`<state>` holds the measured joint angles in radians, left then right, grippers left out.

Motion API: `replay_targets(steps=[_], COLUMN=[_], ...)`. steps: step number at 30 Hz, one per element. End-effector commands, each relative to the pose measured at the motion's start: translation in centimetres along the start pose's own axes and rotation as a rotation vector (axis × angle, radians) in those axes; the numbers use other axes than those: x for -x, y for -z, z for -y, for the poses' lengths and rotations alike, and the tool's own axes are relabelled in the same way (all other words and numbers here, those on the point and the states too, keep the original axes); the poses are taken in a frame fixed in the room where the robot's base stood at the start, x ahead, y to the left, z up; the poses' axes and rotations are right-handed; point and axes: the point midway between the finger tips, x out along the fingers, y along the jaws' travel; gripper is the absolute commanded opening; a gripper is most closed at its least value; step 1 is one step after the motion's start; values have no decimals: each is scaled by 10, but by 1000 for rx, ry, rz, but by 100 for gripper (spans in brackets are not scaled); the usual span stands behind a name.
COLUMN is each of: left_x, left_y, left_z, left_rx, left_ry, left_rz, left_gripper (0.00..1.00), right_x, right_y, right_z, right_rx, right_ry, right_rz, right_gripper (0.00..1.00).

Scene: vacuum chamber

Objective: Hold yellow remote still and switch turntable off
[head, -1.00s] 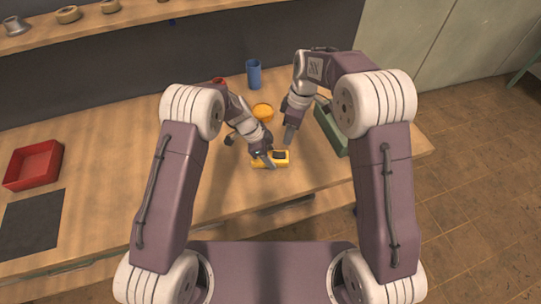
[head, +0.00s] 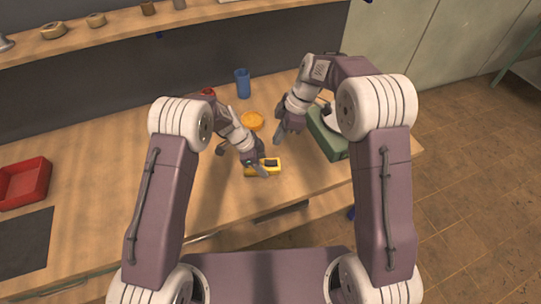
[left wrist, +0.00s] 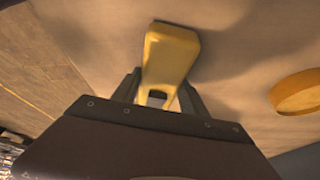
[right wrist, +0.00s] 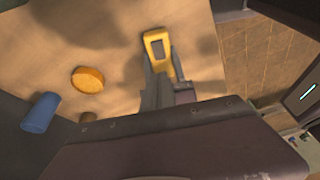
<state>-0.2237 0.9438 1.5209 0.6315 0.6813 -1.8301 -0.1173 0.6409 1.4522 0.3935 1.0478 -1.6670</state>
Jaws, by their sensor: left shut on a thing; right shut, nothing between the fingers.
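The yellow remote (head: 275,163) lies on the table near its front edge, and a dark patch shows on it. My left gripper (head: 262,171) is shut on the remote; in the left wrist view the remote (left wrist: 172,48) sits between the fingers and sticks out beyond them. My right gripper (head: 278,141) is shut and empty, apart from the remote and behind it in the head view. In the right wrist view the remote (right wrist: 153,38) shows just beyond the shut fingertips. A green box with a pale disc on top, apparently the turntable (head: 327,140), stands at the right, partly hidden by my right arm.
An orange round thing (head: 252,121) and a blue cup (head: 242,83) stand behind the grippers. A red thing (head: 207,93) is partly hidden by my left arm. A red tray (head: 22,185) and dark mat (head: 25,240) lie far left, with clear table between.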

Motion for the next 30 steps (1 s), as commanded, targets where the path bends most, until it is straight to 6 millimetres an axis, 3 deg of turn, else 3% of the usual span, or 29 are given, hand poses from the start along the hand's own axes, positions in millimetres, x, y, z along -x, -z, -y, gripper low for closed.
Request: replay_targets(steps=[6, 13, 18, 30], left_x=[0, 0, 0, 0], left_y=[0, 0, 0, 0], left_z=[0, 0, 0, 0], left_rx=[0, 0, 0, 0], left_ry=[1, 1, 1, 1], left_rz=[0, 0, 0, 0], left_gripper=[0, 0, 0, 0], right_x=[-49, -87, -99, -104], right_y=[0, -6, -9, -8], right_z=[1, 1, 0, 0], right_rx=[-1, -1, 0, 0], right_ry=[5, 3, 1, 1], right_rz=[1, 1, 1, 1], right_gripper=[0, 0, 0, 0])
